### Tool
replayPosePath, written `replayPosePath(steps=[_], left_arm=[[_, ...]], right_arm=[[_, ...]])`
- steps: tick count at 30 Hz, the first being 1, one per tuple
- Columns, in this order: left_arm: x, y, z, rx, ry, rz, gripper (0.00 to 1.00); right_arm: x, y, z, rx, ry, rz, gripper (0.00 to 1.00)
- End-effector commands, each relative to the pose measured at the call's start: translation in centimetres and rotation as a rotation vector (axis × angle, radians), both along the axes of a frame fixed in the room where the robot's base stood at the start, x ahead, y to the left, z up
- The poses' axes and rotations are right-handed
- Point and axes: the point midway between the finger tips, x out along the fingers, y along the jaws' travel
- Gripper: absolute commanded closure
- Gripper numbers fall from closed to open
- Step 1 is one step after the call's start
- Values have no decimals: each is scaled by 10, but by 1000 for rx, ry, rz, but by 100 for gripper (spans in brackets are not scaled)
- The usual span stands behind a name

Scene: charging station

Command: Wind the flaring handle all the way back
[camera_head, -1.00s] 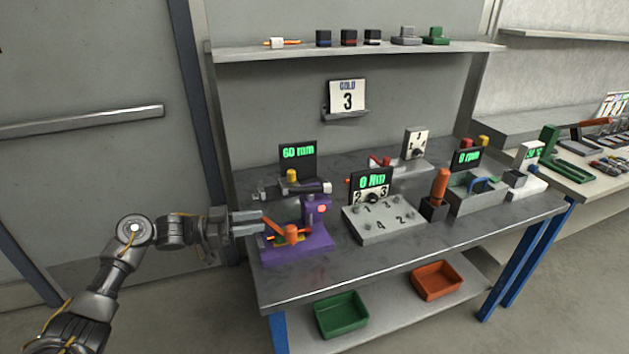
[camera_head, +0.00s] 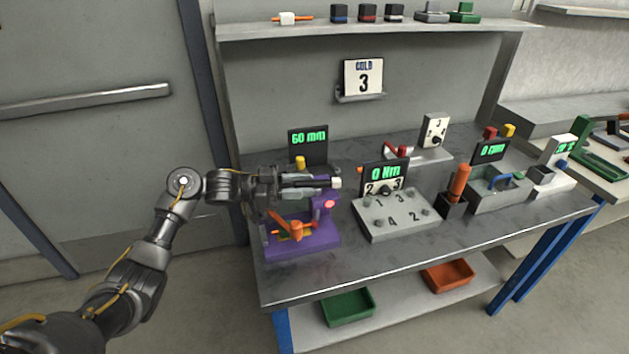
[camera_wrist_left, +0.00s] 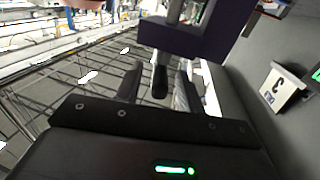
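The purple flaring station (camera_head: 290,246) stands at the left end of the bench, with an orange lever (camera_head: 296,228) low on its front. My left gripper (camera_head: 300,183) is level with the upper bar of the station, above the orange lever, and hides much of that bar. In the left wrist view the two fingers (camera_wrist_left: 158,88) are apart, on either side of a dark handle (camera_wrist_left: 160,80) below the purple body (camera_wrist_left: 190,40). Gaps show between the handle and the fingers. My right gripper is not in view.
A display reading 60 mm (camera_head: 308,143) stands behind the station. A grey numbered block (camera_head: 395,218) with a 0 Nm display sits close to its right. A green bin (camera_head: 348,308) and an orange bin (camera_head: 448,275) are on the lower shelf.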

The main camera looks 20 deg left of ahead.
Motion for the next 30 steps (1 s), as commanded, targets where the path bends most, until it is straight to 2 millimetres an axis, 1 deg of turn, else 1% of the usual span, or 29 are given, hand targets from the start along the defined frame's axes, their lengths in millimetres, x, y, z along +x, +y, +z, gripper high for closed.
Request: replayPosePath(steps=[1,3,6,10,17,18,19,26,27,30], left_arm=[[2,-8,2,-2,0,-1,62],[6,-16,2,-2,-1,1,62],[9,-24,2,-2,-2,1,62],[11,-29,1,0,-1,3,62],[11,-29,0,0,-1,3,62],[11,-29,0,0,-1,3,63],[11,-29,0,0,-1,3,67],[11,-29,0,0,-1,3,97],[11,-29,0,0,-1,3,100],[11,-29,2,1,0,9,100]], right_arm=[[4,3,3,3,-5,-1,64],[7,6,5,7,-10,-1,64],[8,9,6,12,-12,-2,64],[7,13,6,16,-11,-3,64],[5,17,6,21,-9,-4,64],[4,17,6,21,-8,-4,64],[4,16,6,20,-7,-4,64],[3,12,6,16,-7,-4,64],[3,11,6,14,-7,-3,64],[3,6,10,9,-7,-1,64]])
